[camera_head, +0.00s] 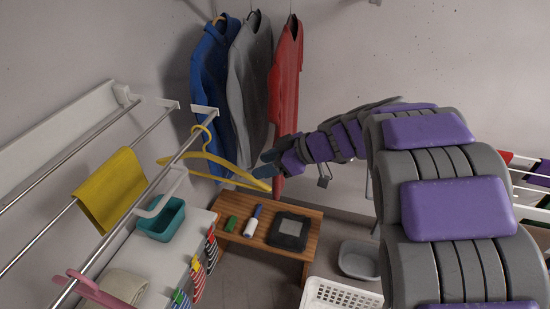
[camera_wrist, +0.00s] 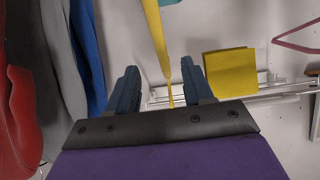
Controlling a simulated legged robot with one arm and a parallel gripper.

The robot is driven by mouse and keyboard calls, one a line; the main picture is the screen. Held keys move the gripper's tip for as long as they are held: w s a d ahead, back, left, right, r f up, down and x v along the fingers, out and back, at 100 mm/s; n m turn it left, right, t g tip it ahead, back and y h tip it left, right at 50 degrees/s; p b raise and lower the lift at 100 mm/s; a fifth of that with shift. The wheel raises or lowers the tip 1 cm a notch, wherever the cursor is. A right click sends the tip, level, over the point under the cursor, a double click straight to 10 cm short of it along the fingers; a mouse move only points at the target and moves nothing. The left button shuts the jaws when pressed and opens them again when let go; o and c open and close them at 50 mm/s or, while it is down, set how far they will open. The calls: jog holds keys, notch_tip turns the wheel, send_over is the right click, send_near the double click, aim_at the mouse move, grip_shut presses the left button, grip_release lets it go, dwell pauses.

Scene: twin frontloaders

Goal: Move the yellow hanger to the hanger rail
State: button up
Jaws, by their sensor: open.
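My gripper (camera_head: 264,164) is at the hanger's right end. In the wrist view my gripper (camera_wrist: 160,70) is open, and the yellow hanger (camera_wrist: 155,35) runs between the two fingers, with gaps visible on both sides. Clothes hang at the back: a blue jacket (camera_head: 212,85), a grey one (camera_head: 250,80) and a red one (camera_head: 286,85). The rail above them is not clearly visible.
A yellow cloth (camera_head: 112,190) and a pink hanger (camera_head: 95,290) are on the drying rack. Below stand a wooden bench (camera_head: 262,245) with small items, a teal basin (camera_head: 162,220), a grey tub (camera_head: 358,260) and a white basket (camera_head: 340,295). The wall right of the clothes is bare.

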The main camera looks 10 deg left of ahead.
aim_at(242, 171)
jog(key=x, duration=0.5)
jog(key=shift+a+f, duration=0.2)
jog(key=shift+a, duration=0.05)
jog(key=shift+a+f+b, duration=0.5)
jog(key=shift+b, duration=0.6)
jog(key=shift+w+a+f+b, duration=0.15)
jog(key=shift+a+b, duration=0.25)
jog(key=shift+a, duration=0.3)
jog(key=shift+d, duration=0.1)
jog(key=shift+c, duration=0.4)
jog(key=shift+d, duration=0.1)
jog(key=shift+c, duration=1.4)
grip_shut()
jog(key=shift+r, duration=0.2)
